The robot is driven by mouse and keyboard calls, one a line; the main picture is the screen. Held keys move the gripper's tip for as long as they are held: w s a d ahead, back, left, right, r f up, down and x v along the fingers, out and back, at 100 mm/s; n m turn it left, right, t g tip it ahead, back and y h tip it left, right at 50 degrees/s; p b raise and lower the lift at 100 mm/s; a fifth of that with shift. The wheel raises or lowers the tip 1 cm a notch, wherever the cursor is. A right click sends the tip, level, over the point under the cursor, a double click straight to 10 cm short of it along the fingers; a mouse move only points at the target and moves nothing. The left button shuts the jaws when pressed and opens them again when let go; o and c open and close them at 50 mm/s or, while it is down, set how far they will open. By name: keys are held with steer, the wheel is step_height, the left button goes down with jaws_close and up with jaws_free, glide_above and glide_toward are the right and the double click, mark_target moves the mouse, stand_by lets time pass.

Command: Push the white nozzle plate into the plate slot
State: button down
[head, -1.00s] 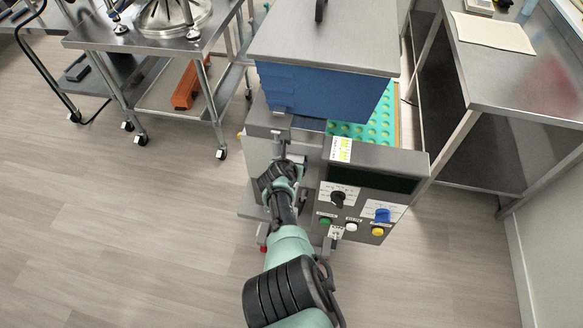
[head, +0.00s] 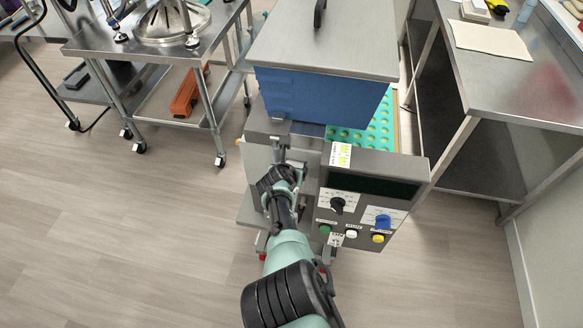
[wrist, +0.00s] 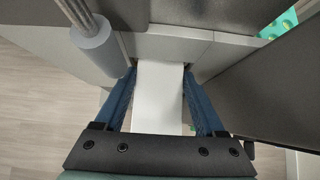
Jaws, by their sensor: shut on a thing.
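The white nozzle plate (wrist: 158,110) lies between the two blue fingers of my gripper (wrist: 158,82) in the wrist view. The gripper is shut on its sides. The plate's far end meets the grey front of the depositor (wrist: 172,47). The plate slot's opening is not clear, and I cannot tell how far in the plate is. In the head view my gripper (head: 284,168) is at the machine's front, left of the control panel; the plate cannot be made out there.
The control panel (head: 362,205) with knobs and buttons is close on the right of my arm. A blue hopper (head: 318,95) stands above. A grey cylinder (wrist: 92,38) is near the left finger. A steel cart (head: 150,45) stands left and a steel table (head: 520,85) right.

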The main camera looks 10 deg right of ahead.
steer(key=shift+w+d+r, duration=0.1)
steer(key=shift+w+r, duration=0.25)
steer(key=shift+r, duration=0.15)
jaws_free()
steer(key=p+v, duration=0.2)
steer(key=p, duration=0.1)
steer(key=shift+w+p, duration=0.1)
steer(key=shift+p, duration=0.3)
steer(key=s+p+v, duration=0.1)
steer(key=p+v, duration=0.8)
steer(key=v, duration=0.2)
steer(key=shift+f, duration=0.45)
steer(key=shift+w, duration=0.1)
